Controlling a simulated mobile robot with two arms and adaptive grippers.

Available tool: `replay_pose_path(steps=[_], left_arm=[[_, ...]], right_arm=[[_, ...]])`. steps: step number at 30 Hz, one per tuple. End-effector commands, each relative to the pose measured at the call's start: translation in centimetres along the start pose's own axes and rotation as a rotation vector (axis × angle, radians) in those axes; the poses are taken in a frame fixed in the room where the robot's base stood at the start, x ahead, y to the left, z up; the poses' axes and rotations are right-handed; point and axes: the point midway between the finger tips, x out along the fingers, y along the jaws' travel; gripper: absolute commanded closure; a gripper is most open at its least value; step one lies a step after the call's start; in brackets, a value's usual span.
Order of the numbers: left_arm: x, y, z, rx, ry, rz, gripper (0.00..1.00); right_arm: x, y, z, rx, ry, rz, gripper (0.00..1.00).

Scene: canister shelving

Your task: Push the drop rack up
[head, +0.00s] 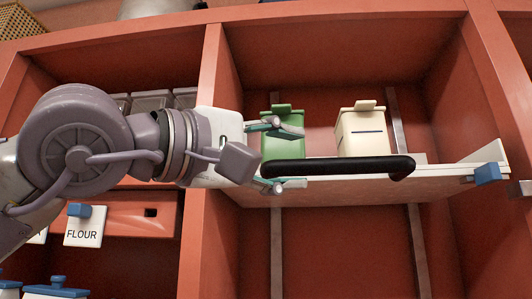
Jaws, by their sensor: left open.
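The drop rack (462,175) is a pale shelf board with a black bar handle (340,167) along its front, inside the right-hand compartment of a red-brown shelving unit. A green canister (284,140) and a cream canister (361,137) stand on it. My left gripper (291,157) comes in from the left. Its two fingers are apart, one above and one below the level of the handle's left end. I cannot tell whether they touch it. My left arm hides the rack's left end. My right gripper is not in view.
A red-brown upright (216,70) divides the compartments. Left of it are clear containers (152,101) above and a flour canister (85,228) below. Two metal rails (417,250) run down the back wall. The space below the rack looks empty. A blue piece (487,174) sits at the rack's right end.

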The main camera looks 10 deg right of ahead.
Motion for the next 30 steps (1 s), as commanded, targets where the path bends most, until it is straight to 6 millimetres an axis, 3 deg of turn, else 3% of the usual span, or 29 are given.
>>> replay_pose_path(steps=[3,9,30], left_arm=[[-2.0,0.1,-0.1,0.001,0.001,0.002,0.49],[-3.4,0.0,0.0,-0.001,0.0,0.0,0.49],[-3.5,0.1,0.0,0.0,0.0,0.002,0.49]], right_arm=[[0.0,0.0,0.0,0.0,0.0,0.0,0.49],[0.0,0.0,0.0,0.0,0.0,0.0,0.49],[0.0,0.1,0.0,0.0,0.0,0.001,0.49]])
